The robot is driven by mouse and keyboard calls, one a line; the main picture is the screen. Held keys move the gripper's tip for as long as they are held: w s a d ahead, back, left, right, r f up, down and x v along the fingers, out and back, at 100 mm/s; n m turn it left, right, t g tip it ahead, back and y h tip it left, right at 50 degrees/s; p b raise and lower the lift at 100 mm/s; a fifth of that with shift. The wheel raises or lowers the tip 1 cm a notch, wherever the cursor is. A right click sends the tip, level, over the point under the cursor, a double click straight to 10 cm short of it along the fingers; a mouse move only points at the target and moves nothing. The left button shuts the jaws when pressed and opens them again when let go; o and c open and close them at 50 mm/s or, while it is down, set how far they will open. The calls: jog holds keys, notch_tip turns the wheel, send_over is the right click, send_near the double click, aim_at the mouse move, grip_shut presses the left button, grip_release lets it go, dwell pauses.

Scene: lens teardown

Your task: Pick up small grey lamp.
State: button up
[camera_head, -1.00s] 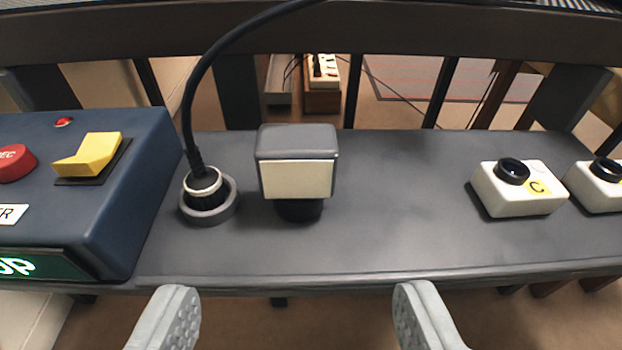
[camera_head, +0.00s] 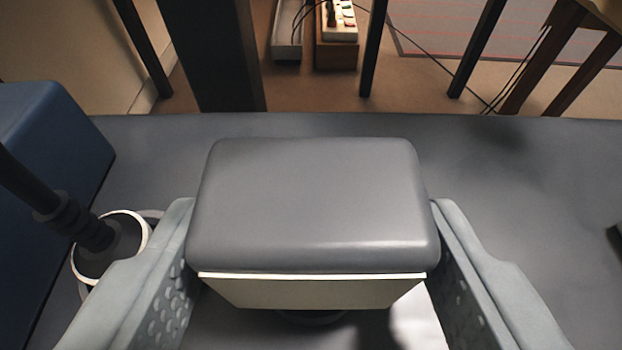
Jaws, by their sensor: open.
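The small grey lamp (camera_head: 313,200) is a grey box-shaped head with a cream front panel, seen from above in the middle of the view. It stands upright on the dark grey bench top (camera_head: 520,190); its base is mostly hidden beneath the head. My gripper (camera_head: 313,235) is open, with one pale grey finger on each side of the lamp head. The fingers are very close to its sides; I cannot tell whether they touch.
A black cable plug in a round pale-rimmed socket (camera_head: 110,245) stands close left, partly behind my left finger. A blue box (camera_head: 60,140) is at the left edge. The bench right of the lamp is mostly clear. A power strip (camera_head: 338,22) lies beyond the bench.

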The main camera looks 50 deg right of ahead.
aim_at(311, 198)
jog(key=x, duration=0.3)
jog(key=shift+w+d, duration=0.25)
jog(key=shift+c, duration=0.2)
jog(key=c, duration=0.8)
